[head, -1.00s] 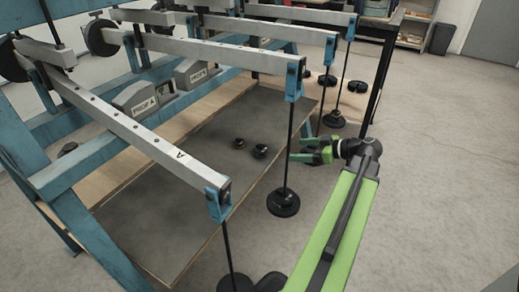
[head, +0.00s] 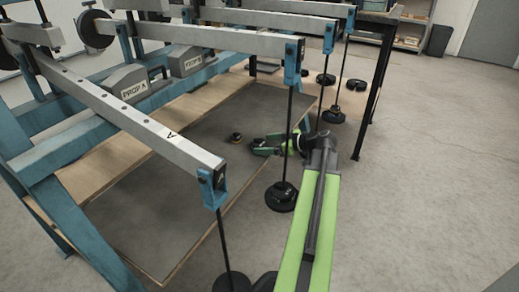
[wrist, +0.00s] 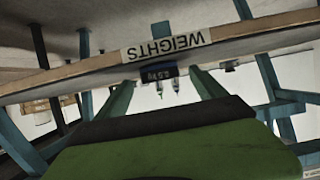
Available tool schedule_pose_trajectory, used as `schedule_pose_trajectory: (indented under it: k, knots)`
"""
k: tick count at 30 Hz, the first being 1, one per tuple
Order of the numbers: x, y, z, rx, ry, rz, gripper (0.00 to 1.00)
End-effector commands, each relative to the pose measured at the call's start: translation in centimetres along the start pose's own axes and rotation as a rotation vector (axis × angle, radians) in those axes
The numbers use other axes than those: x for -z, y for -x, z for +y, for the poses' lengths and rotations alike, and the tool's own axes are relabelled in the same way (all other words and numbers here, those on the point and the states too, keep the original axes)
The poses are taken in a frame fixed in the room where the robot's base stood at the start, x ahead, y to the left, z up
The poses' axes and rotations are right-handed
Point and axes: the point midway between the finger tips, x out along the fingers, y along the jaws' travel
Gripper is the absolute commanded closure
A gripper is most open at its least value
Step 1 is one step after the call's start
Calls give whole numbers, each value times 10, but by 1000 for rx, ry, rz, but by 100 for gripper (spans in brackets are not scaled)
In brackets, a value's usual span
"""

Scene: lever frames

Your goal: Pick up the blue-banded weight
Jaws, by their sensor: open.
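My gripper (head: 265,144), with green fingers, is low over the grey mat (head: 190,185) at its right side. It is open. One small dark weight (head: 235,137) with a yellowish tint stands on the mat just left of the fingertips. A second weight is largely hidden at the gripper in the head view. In the wrist view the two green fingers of my gripper (wrist: 163,92) stand apart. A dark, bluish block with pale markings (wrist: 158,72) shows between them, below the upside-down WEIGHTS label (wrist: 167,47). I cannot tell whether the fingers touch it.
A hanging rod with black discs (head: 281,196) is close in front of my gripper. Beam A (head: 130,115) crosses above the mat's left side. The blue frame (head: 45,165) stands at left. Floor at right is clear.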

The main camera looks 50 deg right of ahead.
Motion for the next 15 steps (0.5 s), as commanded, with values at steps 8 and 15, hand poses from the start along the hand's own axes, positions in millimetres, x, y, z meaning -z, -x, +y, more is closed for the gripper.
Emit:
schedule_pose_trajectory:
  k: [8,15]
  knots:
    - [0,-19,0,-1,-2,0,20]
    - [0,-19,0,-1,-1,0,44]
